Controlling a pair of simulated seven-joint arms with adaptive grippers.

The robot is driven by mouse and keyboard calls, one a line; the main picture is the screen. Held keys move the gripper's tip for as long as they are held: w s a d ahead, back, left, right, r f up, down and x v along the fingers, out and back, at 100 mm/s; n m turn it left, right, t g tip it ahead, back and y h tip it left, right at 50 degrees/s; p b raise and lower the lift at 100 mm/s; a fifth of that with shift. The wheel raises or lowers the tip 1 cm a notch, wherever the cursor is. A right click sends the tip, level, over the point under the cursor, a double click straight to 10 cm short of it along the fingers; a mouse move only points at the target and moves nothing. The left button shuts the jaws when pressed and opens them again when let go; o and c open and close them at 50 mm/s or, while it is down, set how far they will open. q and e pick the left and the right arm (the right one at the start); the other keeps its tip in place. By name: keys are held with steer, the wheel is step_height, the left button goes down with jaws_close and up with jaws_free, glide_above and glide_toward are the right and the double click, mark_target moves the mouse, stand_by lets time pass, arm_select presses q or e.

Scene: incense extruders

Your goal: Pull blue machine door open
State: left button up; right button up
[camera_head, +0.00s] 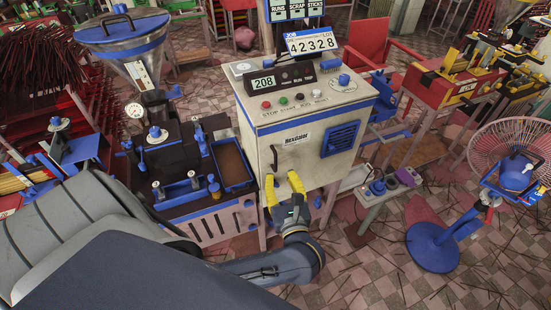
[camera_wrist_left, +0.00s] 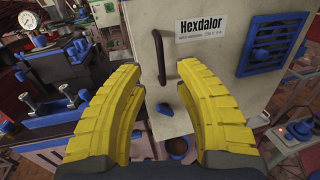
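The machine (camera_head: 304,120) is a cream cabinet with blue trim, a Hexdalor label and a blue vent. Its front door (camera_head: 300,155) looks closed, with a dark vertical handle (camera_head: 274,158) on its left side. In the left wrist view the handle (camera_wrist_left: 160,57) stands ahead of my left gripper, between and beyond the yellow fingers. My left gripper (camera_head: 282,188) is open and empty, just below the handle in the head view and apart from it. It also shows in the left wrist view (camera_wrist_left: 160,100). My right gripper is not in view.
A dark press with blue fittings (camera_head: 185,165) and a hopper (camera_head: 125,40) stand close on the left. A fan with a blue base (camera_head: 433,247) stands at the right. A small stand (camera_head: 380,190) is right of the cabinet. Thin sticks litter the tiled floor.

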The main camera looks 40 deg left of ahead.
mark_target(276, 160)
arm_select(q)
steer(key=x, duration=0.8)
steer(key=shift+w, duration=0.15)
jaws_close()
stand_by(0.4)
